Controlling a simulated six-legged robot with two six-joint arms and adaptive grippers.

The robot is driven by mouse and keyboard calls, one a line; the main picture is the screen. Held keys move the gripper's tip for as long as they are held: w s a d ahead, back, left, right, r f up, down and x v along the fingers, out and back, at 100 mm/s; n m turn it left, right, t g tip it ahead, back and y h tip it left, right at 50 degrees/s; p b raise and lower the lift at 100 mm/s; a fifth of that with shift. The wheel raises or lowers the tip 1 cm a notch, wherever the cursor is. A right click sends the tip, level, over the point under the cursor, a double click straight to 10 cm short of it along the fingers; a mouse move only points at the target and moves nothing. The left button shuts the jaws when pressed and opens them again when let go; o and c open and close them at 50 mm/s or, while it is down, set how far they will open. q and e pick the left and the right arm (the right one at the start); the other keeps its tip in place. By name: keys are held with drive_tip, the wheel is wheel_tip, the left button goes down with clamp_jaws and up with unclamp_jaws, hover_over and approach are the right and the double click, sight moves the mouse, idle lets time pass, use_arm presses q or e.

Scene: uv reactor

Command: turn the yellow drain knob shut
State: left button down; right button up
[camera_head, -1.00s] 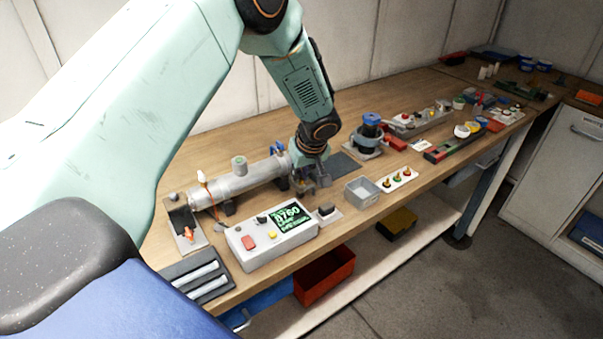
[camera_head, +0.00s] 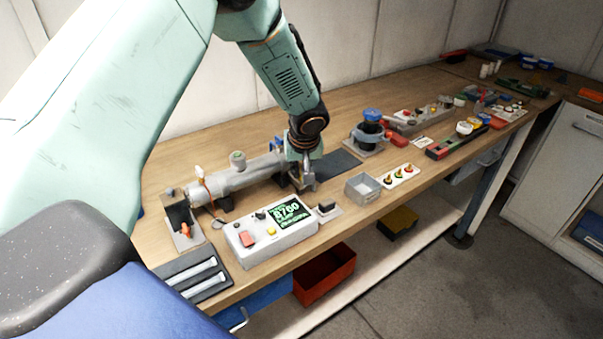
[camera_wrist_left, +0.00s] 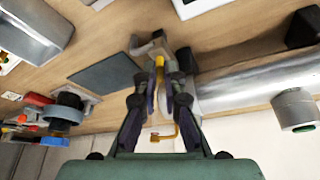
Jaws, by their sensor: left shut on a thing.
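The grey reactor cylinder (camera_head: 245,177) lies along the back of the wooden bench. My left gripper (camera_head: 304,184) is at its right end, pointing down. In the left wrist view, my left gripper (camera_wrist_left: 159,75) is shut on the narrow yellow knob (camera_wrist_left: 160,64), which shows between the fingertips. The cylinder (camera_wrist_left: 250,84) runs off to the right there. The knob is hidden behind my gripper in the head view. How far the knob is turned cannot be told. My right gripper is not in view.
A white control box (camera_head: 270,232) with a green display stands in front of the cylinder. A blue-topped device (camera_head: 371,128) stands farther right. A red bin (camera_head: 324,275) sits below.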

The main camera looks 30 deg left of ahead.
use_arm(q)
drive_tip(key=shift+a+m+t+h, duration=0.15)
drive_tip(key=shift+m+t+h, duration=0.15)
drive_tip(key=shift+m, duration=0.6)
drive_tip(key=m+h+p, duration=0.1)
drive_tip(key=m, duration=0.2)
drive_tip(key=shift+a+r, duration=0.1)
drive_tip(key=shift+a, duration=0.05)
drive_tip(key=shift+m+t+h, duration=0.3)
drive_tip(key=shift+m, duration=0.4)
drive_tip(key=shift+a+m, duration=0.1)
drive_tip(key=shift+m, duration=0.4)
drive_tip(key=shift+a+f+m+h+b, duration=0.1)
drive_tip(key=shift+m+h+b, duration=0.25)
drive_tip(key=shift+m+b, duration=0.25)
drive_tip(key=shift+a+f+m+h+b, duration=0.1)
drive_tip(key=shift+m+h+b, duration=0.25)
drive_tip(key=shift+m+b, duration=0.25)
drive_tip(key=m+b, duration=0.2)
drive_tip(key=b, duration=0.1)
drive_tip(key=shift+m+h+b, duration=0.3)
drive_tip(key=shift+h+b, duration=0.05)
drive_tip(key=shift+h, duration=0.05)
drive_tip(key=shift+r+m+b, duration=0.1)
drive_tip(key=shift+m+b, duration=0.2)
drive_tip(key=shift+b, duration=0.2)
